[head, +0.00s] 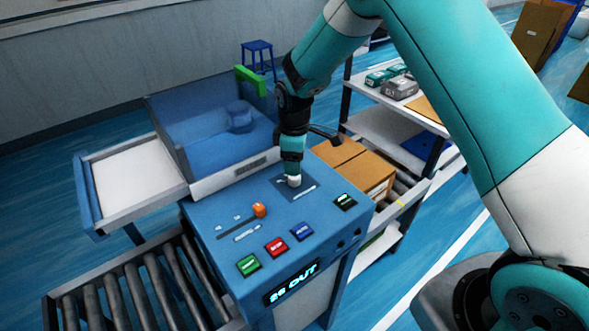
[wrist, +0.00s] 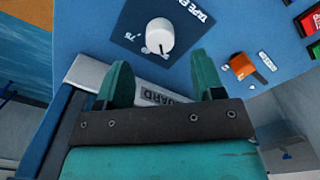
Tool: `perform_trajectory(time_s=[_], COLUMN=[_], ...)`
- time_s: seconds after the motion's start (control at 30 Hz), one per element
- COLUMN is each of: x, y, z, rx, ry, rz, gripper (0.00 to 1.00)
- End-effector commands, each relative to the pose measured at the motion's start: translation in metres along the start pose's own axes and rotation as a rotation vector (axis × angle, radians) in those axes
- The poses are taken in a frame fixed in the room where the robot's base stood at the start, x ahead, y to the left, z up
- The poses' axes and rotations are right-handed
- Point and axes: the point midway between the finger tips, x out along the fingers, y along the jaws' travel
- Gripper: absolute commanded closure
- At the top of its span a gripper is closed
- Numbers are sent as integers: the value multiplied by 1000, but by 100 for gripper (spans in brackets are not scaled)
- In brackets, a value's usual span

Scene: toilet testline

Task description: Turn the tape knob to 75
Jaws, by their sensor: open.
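The tape knob (wrist: 160,36) is a white round knob with a dark pointer mark near its lower edge in the wrist view. It sits on a dark blue plate (wrist: 128,32) with white "TAPE" lettering and a "75" mark at the left. In the head view the knob (head: 294,181) shows just under my gripper (head: 292,168). In the wrist view my gripper (wrist: 162,66) has its two teal fingers spread, with nothing between them. The knob lies just beyond the fingertips, roughly centred between them. I cannot tell the exact height gap.
The blue panel also carries an orange-knobbed slider (head: 259,210), a green button (head: 249,265), a red button (head: 276,247), a blue button (head: 302,231) and a lit display (head: 292,284). Cardboard boxes (head: 352,165) stand on rollers close to the right of my gripper.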

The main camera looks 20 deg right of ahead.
Motion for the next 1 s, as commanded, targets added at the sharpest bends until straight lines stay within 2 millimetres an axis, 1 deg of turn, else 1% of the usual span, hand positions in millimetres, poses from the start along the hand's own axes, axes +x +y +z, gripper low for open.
perform_trajectory(time_s=[0.1, 0.2, 0.3, 0.43, 0.7, 0.77, 0.8, 0.87, 0.9, 0.93, 1.0], x=[22, 37, 48, 55, 56, 56, 56, 56, 56, 56, 56], y=[-1, 0, 0, 0, 0, 0, 0, 0, 0, 0, 0], z=[0, 0, 0, 0, 0, 0, 0, 0, 0, 0, 0], rx=[0, 0, 0, 0, 0, 0, 0, 0, 0, 0, 1], ry=[-3, -1, -1, 1, 1, 1, 1, 1, 1, 1, 1], rz=[-4, -2, -1, 0, 1, 1, 1, 1, 1, 1, 1], gripper=[38, 38, 38, 38, 38, 52, 61, 75, 84, 87, 87])
